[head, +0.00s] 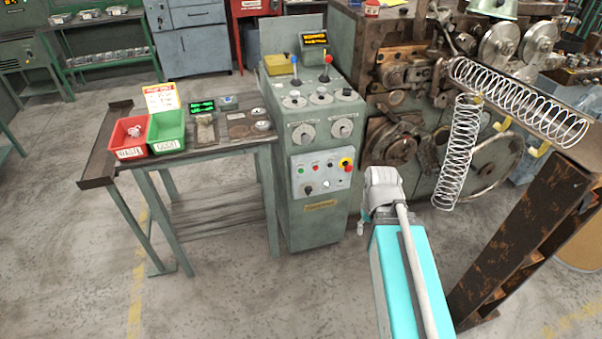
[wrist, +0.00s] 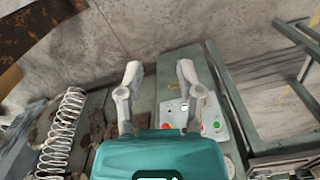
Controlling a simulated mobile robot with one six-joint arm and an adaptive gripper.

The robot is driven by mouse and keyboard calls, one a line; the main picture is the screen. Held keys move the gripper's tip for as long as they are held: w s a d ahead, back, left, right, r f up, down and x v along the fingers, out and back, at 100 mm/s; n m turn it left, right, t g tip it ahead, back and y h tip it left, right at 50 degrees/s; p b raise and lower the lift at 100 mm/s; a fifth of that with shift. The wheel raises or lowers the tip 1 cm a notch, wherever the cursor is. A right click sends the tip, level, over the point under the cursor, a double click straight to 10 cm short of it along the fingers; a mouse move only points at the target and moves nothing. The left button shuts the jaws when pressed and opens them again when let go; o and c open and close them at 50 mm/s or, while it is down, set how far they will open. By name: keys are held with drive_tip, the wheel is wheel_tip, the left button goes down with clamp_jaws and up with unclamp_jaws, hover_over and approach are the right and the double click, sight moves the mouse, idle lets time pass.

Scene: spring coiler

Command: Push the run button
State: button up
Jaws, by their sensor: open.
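The control panel (head: 322,180) is a light grey plate on the front of the green-grey cabinet. It carries a green button (head: 301,169), other small buttons, a dark knob and a red emergency stop on yellow (head: 346,163). The labels are too small to read, so I cannot tell which is marked run. The panel (wrist: 196,112) also shows in the wrist view, partly hidden by a finger. My gripper (wrist: 159,72) is open and empty, with its fingers apart in front of the cabinet. In the head view, my arm ends right of the panel, apart from it.
A side table with a red waste bin (head: 130,138) and a green bin (head: 166,133) stands left of the cabinet. The coiler with wire springs (head: 458,150) is at right. A rusty beam (head: 520,240) stands right of my arm. The floor before the cabinet is clear.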

clamp_jaws()
idle(1.1)
